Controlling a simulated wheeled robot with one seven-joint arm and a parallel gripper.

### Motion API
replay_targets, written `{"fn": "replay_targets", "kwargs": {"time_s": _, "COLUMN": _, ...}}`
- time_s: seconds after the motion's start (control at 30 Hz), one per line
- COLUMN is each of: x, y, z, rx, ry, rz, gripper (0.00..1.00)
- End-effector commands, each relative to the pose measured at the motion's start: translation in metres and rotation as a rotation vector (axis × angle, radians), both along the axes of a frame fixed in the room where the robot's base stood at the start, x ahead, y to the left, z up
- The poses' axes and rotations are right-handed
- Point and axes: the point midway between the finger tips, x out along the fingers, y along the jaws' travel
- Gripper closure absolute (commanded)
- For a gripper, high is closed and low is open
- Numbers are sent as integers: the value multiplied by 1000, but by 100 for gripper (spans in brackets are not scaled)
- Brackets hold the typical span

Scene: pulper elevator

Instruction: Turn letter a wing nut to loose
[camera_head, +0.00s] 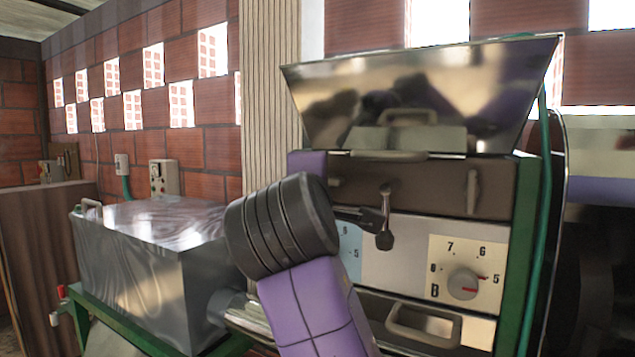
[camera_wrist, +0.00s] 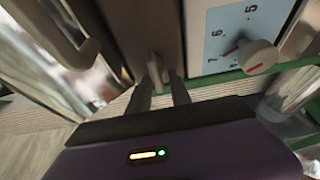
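Letter A's wing nut shows in the wrist view as a small greyish-brown tab (camera_wrist: 155,66) on the dark panel, left of the blue dial plate (camera_wrist: 207,68).
A similar upright wing nut (camera_head: 472,190) is on the right of the panel, above dial B (camera_head: 466,284). A metal box (camera_head: 145,265) stands left.

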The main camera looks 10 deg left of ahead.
Motion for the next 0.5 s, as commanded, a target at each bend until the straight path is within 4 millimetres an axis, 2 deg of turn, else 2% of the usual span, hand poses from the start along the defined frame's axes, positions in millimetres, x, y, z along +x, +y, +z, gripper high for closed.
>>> {"fn": "replay_targets", "kwargs": {"time_s": 0.37, "x": -2, "y": 0, "z": 1, "rx": 1, "ry": -4, "rz": 0, "gripper": 64}}
{"fn": "replay_targets", "kwargs": {"time_s": 0.5, "x": -15, "y": 0, "z": 0, "rx": 2, "ry": -6, "rz": 1, "gripper": 64}}
